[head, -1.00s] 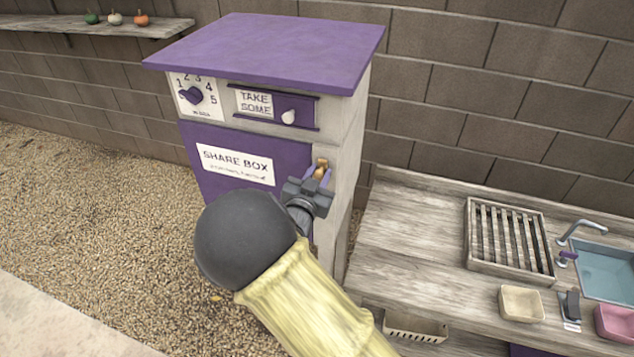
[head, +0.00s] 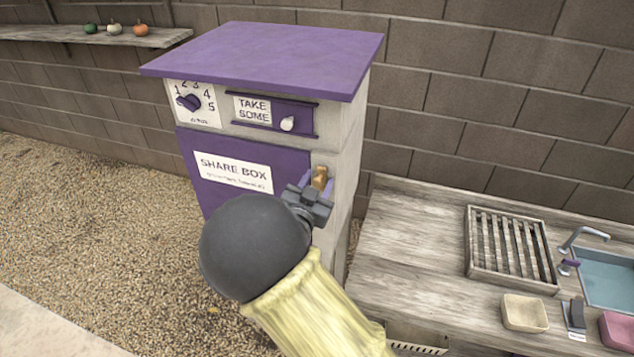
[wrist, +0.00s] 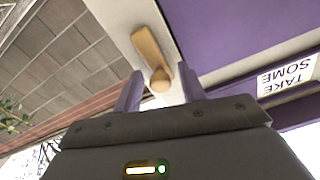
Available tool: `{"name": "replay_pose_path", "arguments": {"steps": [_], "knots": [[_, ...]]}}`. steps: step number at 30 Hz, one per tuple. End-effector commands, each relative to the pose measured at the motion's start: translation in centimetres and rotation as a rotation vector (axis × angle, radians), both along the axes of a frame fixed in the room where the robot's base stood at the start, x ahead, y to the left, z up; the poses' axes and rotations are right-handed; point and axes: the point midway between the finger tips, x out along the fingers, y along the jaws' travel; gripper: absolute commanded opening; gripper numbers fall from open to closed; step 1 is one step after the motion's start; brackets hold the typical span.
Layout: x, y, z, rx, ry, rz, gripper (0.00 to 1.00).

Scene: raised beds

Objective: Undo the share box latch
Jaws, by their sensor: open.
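The share box (head: 250,185) is a pale cabinet with a purple lid and a purple door that carries a white "SHARE BOX" sign. Its brass latch (head: 320,177) is at the right edge of the door, and it shows closer in the wrist view (wrist: 150,55). My gripper (head: 312,186) is at the latch with its purple fingers open. In the wrist view the fingertips (wrist: 163,88) stand on either side of the latch's rounded lower end, with gaps visible. My wrist and arm hide the lower part of the door.
A dial (head: 189,102) and a "TAKE SOME" slider (head: 287,123) sit above the door. To the right is a wooden counter (head: 405,235) with a slatted rack (head: 508,245), small tubs and a blue sink (head: 608,277). Gravel ground lies open at left.

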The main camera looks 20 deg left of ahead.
Motion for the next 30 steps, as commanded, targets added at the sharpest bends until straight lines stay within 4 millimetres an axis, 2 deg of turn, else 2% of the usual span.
{"name": "replay_pose_path", "arguments": {"steps": [5,24,30], "knots": [[-2.4,0.1,-0.3,0.002,0.001,0.002,0.41],[-14.9,0.4,-0.2,0.003,0.001,0.004,0.41],[-16.8,0.4,-0.1,0.001,0.0,0.002,0.41]]}}
